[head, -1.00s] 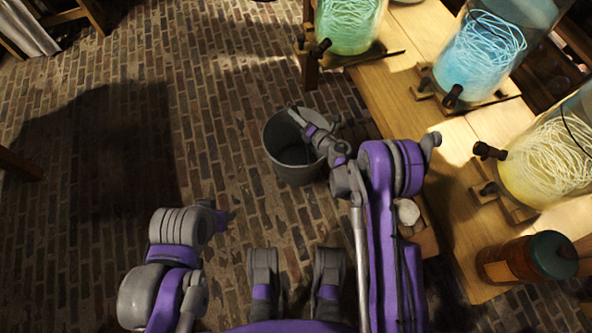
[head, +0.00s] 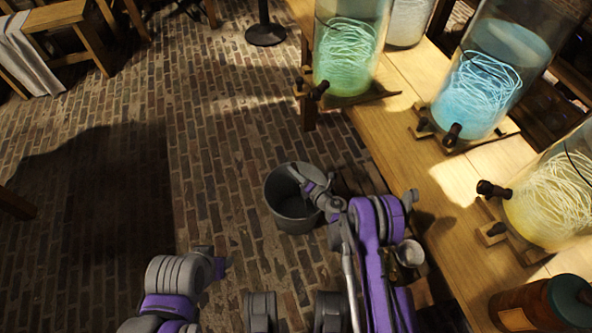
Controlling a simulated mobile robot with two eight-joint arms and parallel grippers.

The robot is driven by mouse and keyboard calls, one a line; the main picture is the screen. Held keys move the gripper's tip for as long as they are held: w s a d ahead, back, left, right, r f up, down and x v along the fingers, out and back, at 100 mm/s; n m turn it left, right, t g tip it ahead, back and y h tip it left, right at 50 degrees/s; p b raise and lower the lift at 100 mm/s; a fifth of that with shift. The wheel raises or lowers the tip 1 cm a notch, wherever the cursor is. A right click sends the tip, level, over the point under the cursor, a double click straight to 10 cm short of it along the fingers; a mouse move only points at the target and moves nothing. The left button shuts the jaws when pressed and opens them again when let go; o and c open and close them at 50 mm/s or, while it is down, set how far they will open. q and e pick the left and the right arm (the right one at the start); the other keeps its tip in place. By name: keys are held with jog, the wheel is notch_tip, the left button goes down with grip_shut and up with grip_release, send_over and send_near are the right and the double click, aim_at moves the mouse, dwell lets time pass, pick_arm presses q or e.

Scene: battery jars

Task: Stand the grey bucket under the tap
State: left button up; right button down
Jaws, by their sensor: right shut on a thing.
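The grey bucket (head: 291,214) stands upright, or nearly so, over the brick floor left of the wooden bench; I cannot tell if its base touches the floor. My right gripper (head: 301,177) is shut on the bucket's rim at its right side, and the fingertips are partly hidden. Dark taps show on the jars: one on the green jar (head: 321,89), one on the blue jar (head: 452,134), one on the yellow jar (head: 490,188). The bucket is below and left of the green jar's tap in the picture. My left gripper (head: 224,263) is low at left, away from the bucket; its jaws are unclear.
The bench (head: 385,134) runs diagonally along the right and bears the jars. A small pale cup (head: 410,252) is beside my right arm. Brick floor (head: 215,140) left of the bucket is clear.

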jog(key=c, duration=0.7)
grip_release()
jog(key=shift+r, duration=0.1)
